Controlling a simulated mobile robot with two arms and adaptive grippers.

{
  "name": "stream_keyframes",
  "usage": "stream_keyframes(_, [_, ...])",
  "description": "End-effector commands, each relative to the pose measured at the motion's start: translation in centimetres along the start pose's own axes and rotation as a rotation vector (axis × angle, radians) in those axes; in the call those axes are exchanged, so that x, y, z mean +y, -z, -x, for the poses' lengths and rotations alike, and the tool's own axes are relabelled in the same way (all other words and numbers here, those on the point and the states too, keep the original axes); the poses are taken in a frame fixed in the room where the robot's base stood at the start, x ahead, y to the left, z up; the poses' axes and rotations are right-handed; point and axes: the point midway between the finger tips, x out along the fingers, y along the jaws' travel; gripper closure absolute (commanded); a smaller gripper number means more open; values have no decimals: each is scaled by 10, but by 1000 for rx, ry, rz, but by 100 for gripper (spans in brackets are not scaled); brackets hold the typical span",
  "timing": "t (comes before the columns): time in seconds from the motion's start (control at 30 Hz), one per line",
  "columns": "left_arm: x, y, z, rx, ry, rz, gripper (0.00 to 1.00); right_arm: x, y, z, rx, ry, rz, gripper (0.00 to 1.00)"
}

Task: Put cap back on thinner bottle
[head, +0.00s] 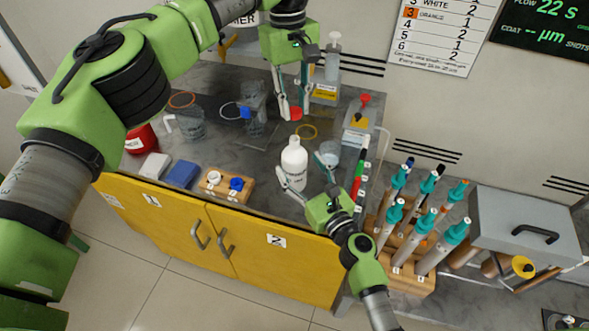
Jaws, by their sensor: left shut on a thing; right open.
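The white thinner bottle (294,168) stands upright on the grey bench top near its front edge. A small red cap (296,114) is between the fingertips of my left gripper (294,108), which is shut on it. My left gripper points down and holds the cap above and behind the bottle's neck in the picture, apart from it. My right gripper (305,176) is open low at the bottle, with one finger on its left side and the other on its right. I cannot tell whether either finger touches the bottle.
A clear beaker (328,153) stands close to the bottle's right. Wooden blocks with white and blue caps (226,184), a blue block (182,174) and a red container (140,140) are on the left. Several teal-topped rods (423,222) stand in a wooden rack at right.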

Motion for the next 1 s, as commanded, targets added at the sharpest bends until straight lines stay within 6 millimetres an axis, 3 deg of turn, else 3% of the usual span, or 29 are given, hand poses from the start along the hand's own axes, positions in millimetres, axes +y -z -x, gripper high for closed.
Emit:
stream_keyframes(0.23, [0,0,0,0,0,0,85,0,-1,-30,-1,0,1,35])
stream_keyframes(0.6, [0,0,0,0,0,0,85,0,0,-36,0,0,0,35])
stream_keyframes(0.63, [0,0,0,0,0,0,85,0,0,-36,0,0,0,38])
stream_keyframes(0.8, [0,0,0,0,0,0,85,0,0,-36,0,0,0,82])
stream_keyframes(0.87, [0,0,0,0,0,0,85,0,0,-36,0,0,0,95])
stream_keyframes(1.0, [0,0,-5,-1,1,0,85,0,0,-36,0,0,1,95])
